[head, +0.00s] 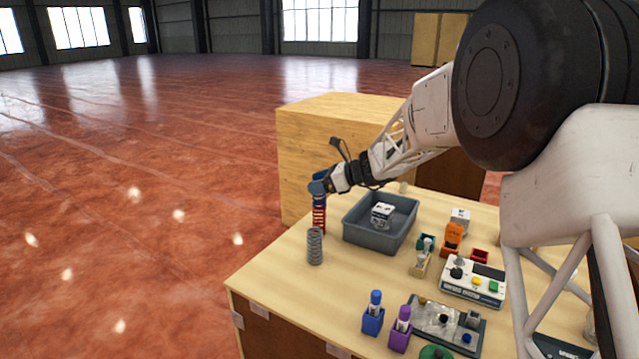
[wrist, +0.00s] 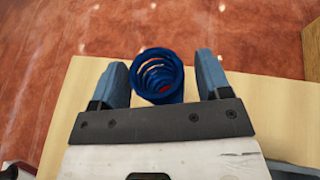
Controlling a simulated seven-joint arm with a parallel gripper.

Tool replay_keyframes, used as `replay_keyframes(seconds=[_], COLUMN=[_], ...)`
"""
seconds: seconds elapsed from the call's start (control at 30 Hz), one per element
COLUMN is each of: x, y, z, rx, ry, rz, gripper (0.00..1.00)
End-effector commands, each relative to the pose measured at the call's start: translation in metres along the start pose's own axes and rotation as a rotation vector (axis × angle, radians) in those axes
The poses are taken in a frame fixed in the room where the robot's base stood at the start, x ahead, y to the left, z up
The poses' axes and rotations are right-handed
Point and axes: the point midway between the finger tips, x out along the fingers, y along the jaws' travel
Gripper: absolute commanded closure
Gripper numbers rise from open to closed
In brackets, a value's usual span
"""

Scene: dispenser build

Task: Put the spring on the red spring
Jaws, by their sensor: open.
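A red spring (head: 319,220) stands upright near the far left edge of the table. A blue spring (head: 320,200) is stacked upright on top of it, just under my gripper (head: 318,186). In the wrist view the blue spring (wrist: 158,76) is seen from above, between the two spread fingers of my gripper (wrist: 161,78). The fingers are open, with a gap on each side of the spring.
A grey bin (head: 352,234) with a white block (head: 382,213) inside is right of the springs. Control boxes (head: 473,282), blue (head: 373,322) and purple (head: 399,338) holders and small parts fill the table's right side. A wooden crate (head: 320,125) stands behind. The front left tabletop is clear.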

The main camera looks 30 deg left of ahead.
Motion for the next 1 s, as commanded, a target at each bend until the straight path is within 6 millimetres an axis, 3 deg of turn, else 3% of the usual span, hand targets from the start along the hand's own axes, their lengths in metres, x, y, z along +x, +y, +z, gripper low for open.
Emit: replay_keyframes(seconds=[0.37, 1.0], x=[-0.013, -0.105], y=[0.0, 0.0], z=[0.003, 0.003], rx=[-0.001, 0.0], ry=[0.0, 0.0], rz=[-0.001, -0.002], gripper=[0.3, 0.3])
